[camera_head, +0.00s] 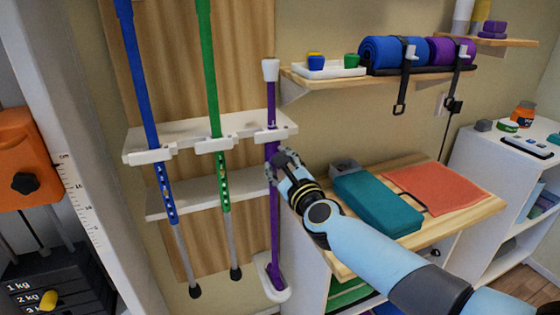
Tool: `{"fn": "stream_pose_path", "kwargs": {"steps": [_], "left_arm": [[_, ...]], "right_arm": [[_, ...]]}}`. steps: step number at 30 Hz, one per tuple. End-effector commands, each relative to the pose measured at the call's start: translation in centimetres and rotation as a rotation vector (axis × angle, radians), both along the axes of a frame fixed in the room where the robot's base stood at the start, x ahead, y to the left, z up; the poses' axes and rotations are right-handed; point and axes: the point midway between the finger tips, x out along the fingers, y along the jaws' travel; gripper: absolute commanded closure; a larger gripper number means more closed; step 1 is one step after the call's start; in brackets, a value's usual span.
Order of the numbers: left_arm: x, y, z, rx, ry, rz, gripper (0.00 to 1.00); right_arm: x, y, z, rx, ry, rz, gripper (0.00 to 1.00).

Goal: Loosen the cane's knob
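A purple cane (273,215) with a white top end (270,70) stands upright at the wall rack. Its lower end is in a white foot holder (272,278). My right gripper (274,168) is at the cane's middle, just below the upper rack shelf, with its fingers close against or around the shaft. The gripper covers that part of the cane, and I cannot make out a knob there. Whether the fingers are closed on anything is unclear. My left gripper is not in view.
A blue pole (140,75) and a green pole (207,65) hang in the white rack (190,137) left of the cane. A wooden table (455,215) with a teal case (375,203) and an orange towel (437,187) is close by on the right. A shelf (300,80) with rolled mats is above.

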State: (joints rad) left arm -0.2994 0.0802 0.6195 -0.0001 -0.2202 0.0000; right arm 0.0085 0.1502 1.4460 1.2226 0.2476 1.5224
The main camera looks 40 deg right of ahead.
Motion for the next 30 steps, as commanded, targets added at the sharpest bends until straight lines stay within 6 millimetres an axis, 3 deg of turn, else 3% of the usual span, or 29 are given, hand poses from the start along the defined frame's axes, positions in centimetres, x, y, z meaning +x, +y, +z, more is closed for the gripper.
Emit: {"fn": "stream_pose_path", "kwargs": {"steps": [30], "left_arm": [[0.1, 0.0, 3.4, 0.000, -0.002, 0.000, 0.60]], "right_arm": [[0.0, 0.2, -0.2, -0.937, 0.227, 0.001, 0.99]]}}
